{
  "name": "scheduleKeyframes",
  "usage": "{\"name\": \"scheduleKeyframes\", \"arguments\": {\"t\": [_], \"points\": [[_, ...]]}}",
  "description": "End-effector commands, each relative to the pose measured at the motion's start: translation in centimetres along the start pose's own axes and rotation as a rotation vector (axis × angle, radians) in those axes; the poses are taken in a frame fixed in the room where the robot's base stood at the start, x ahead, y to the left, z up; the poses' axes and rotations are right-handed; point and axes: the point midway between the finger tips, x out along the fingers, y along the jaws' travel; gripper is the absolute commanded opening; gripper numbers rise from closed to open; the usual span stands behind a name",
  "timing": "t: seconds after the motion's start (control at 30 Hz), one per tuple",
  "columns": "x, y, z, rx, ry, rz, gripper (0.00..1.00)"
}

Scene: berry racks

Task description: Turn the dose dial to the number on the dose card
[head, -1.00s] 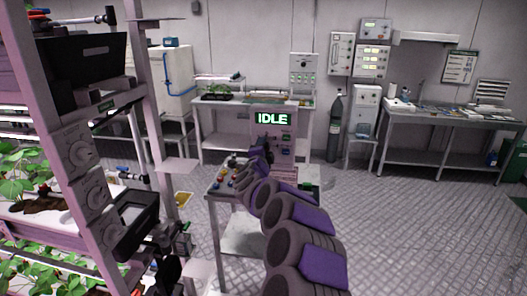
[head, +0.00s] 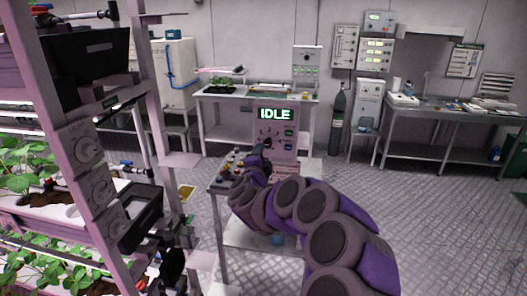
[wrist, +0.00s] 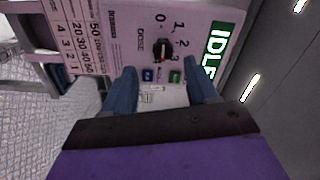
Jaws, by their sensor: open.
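The dose dial (wrist: 163,50) is a dark knob with a red mark on the pale panel (wrist: 130,25), with numbers 0 to 3 around it; I cannot tell which number it points at. A printed card (wrist: 78,35) with rows of numbers lies left of it in the wrist view; I cannot tell whether it is the dose card. My gripper (wrist: 161,80) is open and empty, its blue fingers apart, pointing at the panel with the dial between and beyond the tips. In the head view my gripper (head: 264,150) is in front of the panel (head: 290,142), partly hiding it.
The green display (wrist: 216,48) reads IDLE. A blue button (wrist: 148,75) and a green button (wrist: 175,77) sit close to the dial. The plant rack (head: 85,180) is close on the left. Floor is clear on the right.

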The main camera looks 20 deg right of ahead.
Motion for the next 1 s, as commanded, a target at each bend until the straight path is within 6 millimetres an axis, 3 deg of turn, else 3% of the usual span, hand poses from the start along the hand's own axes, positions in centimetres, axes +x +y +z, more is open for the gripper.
{"name": "scheduleKeyframes", "arguments": {"t": [0.5,1.0], "points": [[-6.9,0.0,0.1,0.002,-0.003,0.003,0.58],[-7.9,0.1,0.1,0.000,-0.002,0.002,0.58]]}}
